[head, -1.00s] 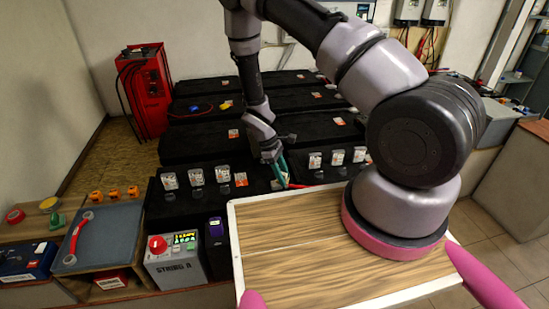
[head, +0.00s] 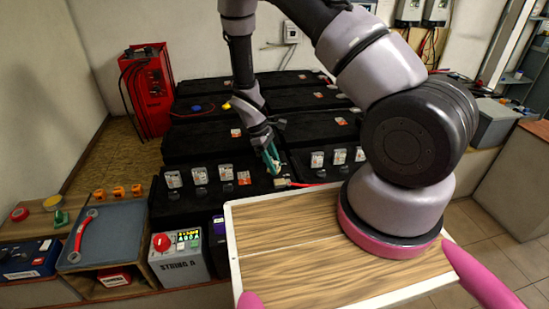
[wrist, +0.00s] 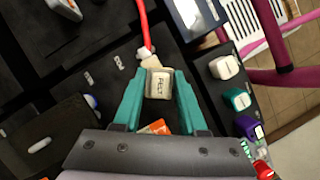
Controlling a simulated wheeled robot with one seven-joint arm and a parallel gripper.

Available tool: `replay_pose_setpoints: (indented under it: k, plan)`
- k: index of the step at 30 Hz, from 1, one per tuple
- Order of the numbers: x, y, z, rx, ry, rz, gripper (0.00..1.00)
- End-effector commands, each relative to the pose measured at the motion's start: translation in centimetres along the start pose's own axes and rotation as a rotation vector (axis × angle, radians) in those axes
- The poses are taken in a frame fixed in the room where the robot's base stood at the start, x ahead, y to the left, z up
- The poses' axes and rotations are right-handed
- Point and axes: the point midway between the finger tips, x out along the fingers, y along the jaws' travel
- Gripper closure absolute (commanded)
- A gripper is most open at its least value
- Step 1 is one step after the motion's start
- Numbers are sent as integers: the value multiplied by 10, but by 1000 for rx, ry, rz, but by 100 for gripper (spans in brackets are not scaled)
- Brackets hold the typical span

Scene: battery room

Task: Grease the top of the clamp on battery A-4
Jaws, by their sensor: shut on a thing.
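My gripper (head: 271,168) is above the front row of black batteries (head: 200,210). Its teal fingers are shut on a small pale lettered piece (wrist: 159,84), seen end-on in the wrist view; its lettering is too small to read surely. A pale clamp (head: 281,183) with a red cable (head: 305,185) sits just beyond and below the fingertips, on the battery top. In the wrist view the red cable (wrist: 143,22) runs to the clamp (wrist: 146,57), which is partly hidden behind the held piece. I cannot tell whether the piece touches it. The A-4 label is not readable.
The wood-topped surface (head: 270,265) with a white edge lies in front. A grey box (head: 180,256) marked STRING A, a tray with a red wrench (head: 82,235) and a red charger (head: 147,90) stand left. Upright pale caps (head: 200,174) line the battery row.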

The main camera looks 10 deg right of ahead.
Motion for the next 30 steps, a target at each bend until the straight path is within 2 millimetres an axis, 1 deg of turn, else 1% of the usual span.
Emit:
replay_pose_setpoints:
  k: [1, 6, 10, 30]
  plan:
    - [-6, 0, 1, 2, 2, 0, 100]
    - [-20, 0, 6, 5, 2, -1, 100]
    - [-25, 0, 8, 5, 1, -1, 100]
    - [-26, 0, 9, 5, 1, -2, 100]
